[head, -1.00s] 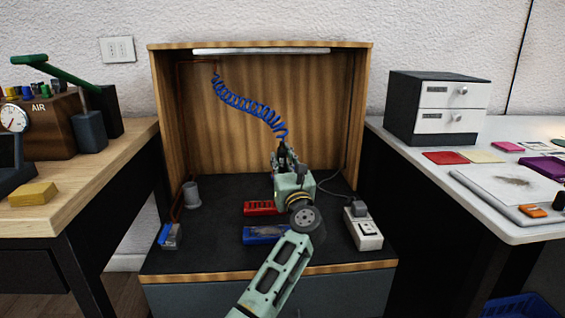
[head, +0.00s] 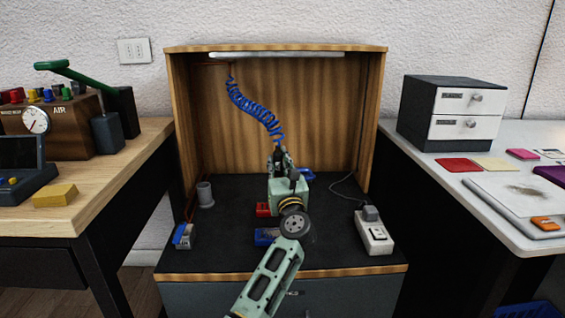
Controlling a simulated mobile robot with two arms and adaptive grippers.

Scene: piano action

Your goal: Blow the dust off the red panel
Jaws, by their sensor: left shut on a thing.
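The red panel (head: 262,210) lies on the dark floor of the wooden booth, its right part hidden behind my left gripper and wrist. My left gripper (head: 281,158) is above and behind the panel, shut on a dark air nozzle at the lower end of the blue coiled hose (head: 254,107). The nozzle is mostly hidden by the fingers, and I cannot tell exactly where it points. Dust on the red panel is too small to make out. My right gripper is not in view.
A blue panel (head: 266,236) lies in front of the red one, and another blue piece (head: 306,174) lies behind my wrist. A grey cup (head: 205,195) stands left. Booth walls (head: 182,125) close both sides.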

